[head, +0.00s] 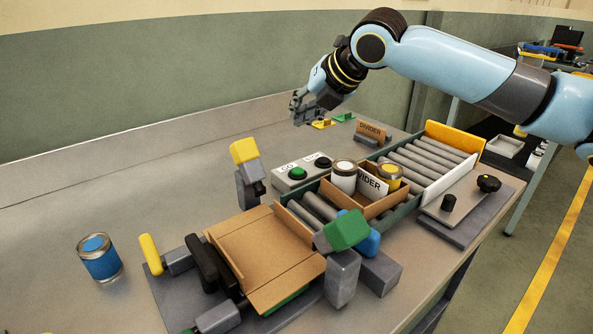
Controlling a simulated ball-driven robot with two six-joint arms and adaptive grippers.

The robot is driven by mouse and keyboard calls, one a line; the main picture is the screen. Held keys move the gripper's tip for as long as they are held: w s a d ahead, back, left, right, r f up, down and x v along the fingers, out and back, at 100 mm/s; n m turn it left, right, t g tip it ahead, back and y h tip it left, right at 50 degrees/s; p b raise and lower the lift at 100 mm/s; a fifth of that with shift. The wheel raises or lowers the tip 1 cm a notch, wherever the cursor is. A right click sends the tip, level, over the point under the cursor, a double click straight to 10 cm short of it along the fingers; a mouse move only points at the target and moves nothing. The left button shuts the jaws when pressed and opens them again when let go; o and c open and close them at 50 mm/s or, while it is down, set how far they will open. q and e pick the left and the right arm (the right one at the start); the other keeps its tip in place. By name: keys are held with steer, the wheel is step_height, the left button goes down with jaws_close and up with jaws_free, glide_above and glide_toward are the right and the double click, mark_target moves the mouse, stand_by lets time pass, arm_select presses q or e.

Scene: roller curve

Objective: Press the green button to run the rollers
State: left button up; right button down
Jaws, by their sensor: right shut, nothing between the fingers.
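The green button (297,173) sits on a grey control box (298,184) near the middle of the bench, beside a label that seems to read GO. A black button (323,163) is to its right on the same box. The rollers (428,160) form a conveyor behind and right of the box. My right gripper (299,108) is shut and empty, in the air above and behind the green button, well apart from it. Its arm comes in from the upper right. My left gripper is out of view.
A carton with a divider (372,185) and paint cans (344,177) stands on the rollers. A yellow-topped post (244,152) stands left of the control box, and a blue can (99,260) at far left.

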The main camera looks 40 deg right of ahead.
steer(key=f, duration=0.1)
steer(key=b, duration=0.6)
glide_above(300, 169)
step_height(300, 169, down, 7)
steer(key=shift+d+r, duration=0.1)
steer(key=shift+r, duration=0.05)
arm_select(q)
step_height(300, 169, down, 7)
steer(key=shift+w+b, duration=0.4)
steer(key=shift+b, duration=0.05)
arm_select(e)
steer(key=shift+f, duration=0.6)
steer(key=shift+f, duration=0.1)
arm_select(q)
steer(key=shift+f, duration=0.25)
arm_select(e)
steer(key=shift+f, duration=0.3)
